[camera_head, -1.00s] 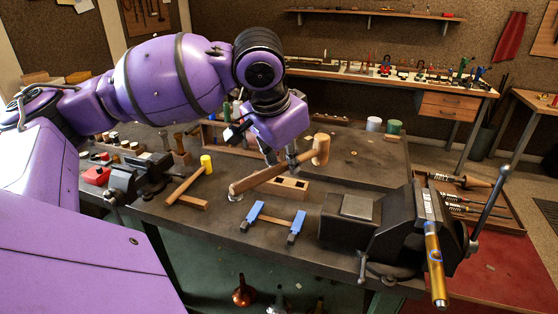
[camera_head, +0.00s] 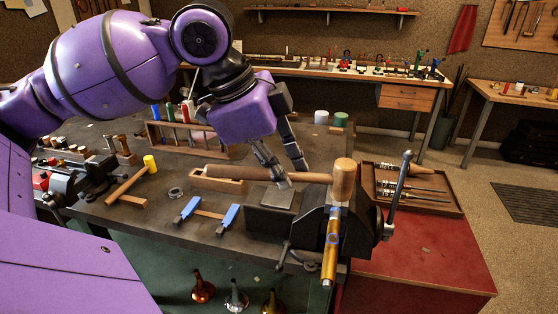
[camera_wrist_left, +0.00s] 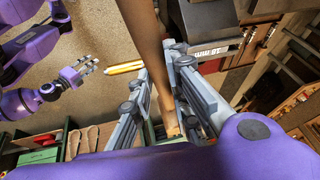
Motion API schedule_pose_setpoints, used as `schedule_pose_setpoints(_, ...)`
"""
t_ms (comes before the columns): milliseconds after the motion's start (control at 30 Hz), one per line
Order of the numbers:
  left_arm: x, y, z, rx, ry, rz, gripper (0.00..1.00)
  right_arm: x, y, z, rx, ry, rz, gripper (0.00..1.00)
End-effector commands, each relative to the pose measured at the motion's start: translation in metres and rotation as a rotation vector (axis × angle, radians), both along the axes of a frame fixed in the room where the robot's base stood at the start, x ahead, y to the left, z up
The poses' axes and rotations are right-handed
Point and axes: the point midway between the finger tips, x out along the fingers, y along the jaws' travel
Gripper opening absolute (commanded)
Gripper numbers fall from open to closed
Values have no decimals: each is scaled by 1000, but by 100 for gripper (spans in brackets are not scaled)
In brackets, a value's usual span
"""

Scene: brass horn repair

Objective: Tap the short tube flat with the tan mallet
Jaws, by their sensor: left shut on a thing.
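My left gripper (camera_head: 288,172) is shut on the handle of the tan mallet (camera_head: 343,180). The handle lies nearly level, and the wooden head is at its right end, in front of the vise (camera_head: 310,228) in the picture. The brass short tube (camera_head: 330,255) sticks out from the vise towards the near side, just below the mallet head in the head view; the gap between them is hard to judge. The wrist view shows the handle (camera_wrist_left: 150,60) between my left fingers and the tube (camera_wrist_left: 125,67) to their left. My right gripper (camera_wrist_left: 78,82) shows small at left there.
Blue-ended clamp pieces (camera_head: 228,218) and a yellow-headed mallet (camera_head: 150,164) lie on the bench left of the vise. A wooden tray of tools (camera_head: 415,200) is right of it. The vise's lever (camera_head: 397,195) stands up near the mallet head.

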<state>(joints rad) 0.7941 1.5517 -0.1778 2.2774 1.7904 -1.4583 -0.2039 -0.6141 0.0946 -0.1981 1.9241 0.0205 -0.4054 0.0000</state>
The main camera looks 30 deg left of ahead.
Motion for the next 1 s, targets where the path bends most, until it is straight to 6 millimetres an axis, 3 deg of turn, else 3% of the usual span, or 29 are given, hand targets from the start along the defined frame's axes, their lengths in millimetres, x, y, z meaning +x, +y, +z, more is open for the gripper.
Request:
schedule_pose_setpoints(200, -5, -2, 0, 2, -3, -136, 0, -1, -1, -1, -3, 4, 3, 40)
schedule_pose_setpoints(567, -5, -2, 0, 2, -4, -148, 0, 2, 6, 2, 9, -4, 1, 40)
schedule_pose_setpoints(733, -6, -2, 5, 0, -12, -147, 0, 13, 3, 15, 6, -33, 1, 40)
schedule_pose_setpoints(1000, -5, -1, -28, 2, -2, -147, 0, 9, 2, 11, 3, -20, 3, 40)
